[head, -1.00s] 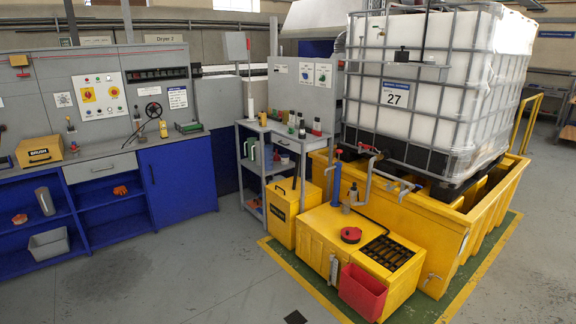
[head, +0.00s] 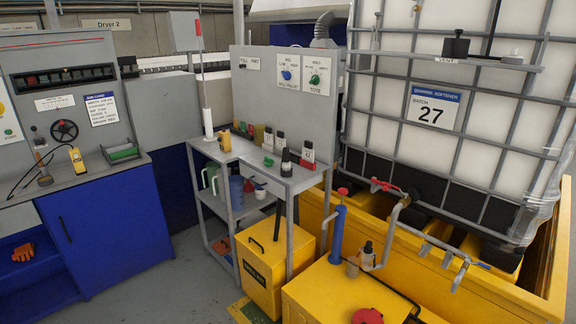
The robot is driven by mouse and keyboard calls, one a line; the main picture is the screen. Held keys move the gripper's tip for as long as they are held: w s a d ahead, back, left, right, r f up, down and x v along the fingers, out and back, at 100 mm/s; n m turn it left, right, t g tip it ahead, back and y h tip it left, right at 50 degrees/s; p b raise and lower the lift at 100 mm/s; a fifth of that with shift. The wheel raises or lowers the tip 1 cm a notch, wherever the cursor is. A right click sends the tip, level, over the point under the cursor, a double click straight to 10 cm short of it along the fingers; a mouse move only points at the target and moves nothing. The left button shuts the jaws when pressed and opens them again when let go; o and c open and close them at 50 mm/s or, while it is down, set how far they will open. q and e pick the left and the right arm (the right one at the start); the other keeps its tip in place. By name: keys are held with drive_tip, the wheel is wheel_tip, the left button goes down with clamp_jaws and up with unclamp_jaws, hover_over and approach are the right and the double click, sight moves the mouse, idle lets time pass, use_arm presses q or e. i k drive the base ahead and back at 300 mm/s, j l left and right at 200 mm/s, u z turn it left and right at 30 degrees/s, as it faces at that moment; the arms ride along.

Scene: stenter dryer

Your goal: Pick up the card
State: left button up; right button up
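Several card-like things show in the head view, and I cannot tell which one is the card. A white and blue card marked "27" (head: 434,107) is on the front of the caged white tank. A printed white card (head: 102,110) with a blue header is on the grey dryer panel. A small white label (head: 54,103) is to its left. No loose card can be made out on the small grey bench. Neither of my grippers is in view.
The small grey bench (head: 300,178) holds several small bottles and has shelves below. A yellow bin (head: 262,272) stands in front of it. The yellow bund (head: 480,290) with pipes and a blue pump (head: 337,236) blocks the right. Grey floor shows between the blue cabinet (head: 112,230) and the bench.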

sight(308, 153)
drive_tip(key=i+j, duration=0.25)
drive_tip(key=i, duration=0.15)
drive_tip(key=i+j, duration=0.2)
drive_tip(key=i, duration=0.25)
drive_tip(key=i+j, duration=0.25)
drive_tip(key=i, duration=0.15)
drive_tip(key=i+j+u, duration=0.1)
drive_tip(key=i, duration=0.35)
drive_tip(key=j, duration=0.1)
